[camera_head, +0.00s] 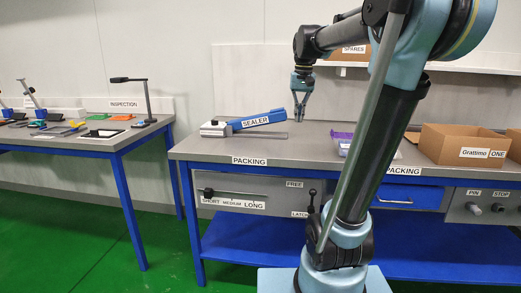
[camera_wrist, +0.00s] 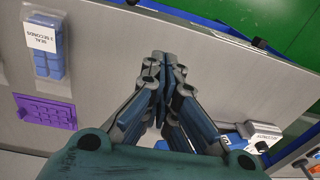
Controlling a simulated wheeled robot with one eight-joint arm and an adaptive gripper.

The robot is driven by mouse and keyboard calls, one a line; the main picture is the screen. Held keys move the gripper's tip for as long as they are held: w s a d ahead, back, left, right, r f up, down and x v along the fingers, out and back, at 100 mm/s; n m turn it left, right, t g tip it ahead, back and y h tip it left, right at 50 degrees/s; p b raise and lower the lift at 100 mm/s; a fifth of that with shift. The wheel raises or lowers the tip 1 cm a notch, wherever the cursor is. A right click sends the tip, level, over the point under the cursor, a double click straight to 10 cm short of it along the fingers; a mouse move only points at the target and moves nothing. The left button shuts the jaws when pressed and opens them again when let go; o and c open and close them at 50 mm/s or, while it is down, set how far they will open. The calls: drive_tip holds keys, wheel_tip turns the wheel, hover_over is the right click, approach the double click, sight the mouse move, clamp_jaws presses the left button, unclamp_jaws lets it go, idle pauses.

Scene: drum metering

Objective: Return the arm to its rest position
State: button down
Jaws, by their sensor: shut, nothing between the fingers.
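My gripper (camera_head: 301,103) hangs over the packing table (camera_head: 305,150), pointing down, just right of the blue sealer (camera_head: 256,119). Its fingers are closed together with nothing between them, as the wrist view also shows (camera_wrist: 165,62). My arm is stretched from its base beside the table's front, up and over toward the back wall. In the wrist view, part of the sealer (camera_wrist: 262,134) lies to the right of the fingers. I cannot tell how far the fingertips are above the tabletop.
A purple tray (camera_wrist: 45,111) and a clear pack of blue blocks (camera_wrist: 48,60) lie on the table. An open cardboard box (camera_head: 462,142) stands at the right. A lever (camera_head: 311,200) sticks up at the table's front. The inspection table (camera_head: 95,140) is at the left.

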drive_tip(key=s+d+f, duration=0.2)
drive_tip(key=s+f, duration=0.9)
drive_tip(key=f, duration=0.2)
drive_tip(key=s+d+f+n+t, duration=0.1)
drive_tip(key=s+d+f, duration=0.1)
drive_tip(key=s+f, duration=1)
wheel_tip(320, 180, down, 2)
drive_tip(key=shift+s+d+f, duration=0.1)
drive_tip(key=shift+s+d, duration=0.2)
drive_tip(key=shift+d, duration=0.1)
drive_tip(key=shift+a, duration=0.1)
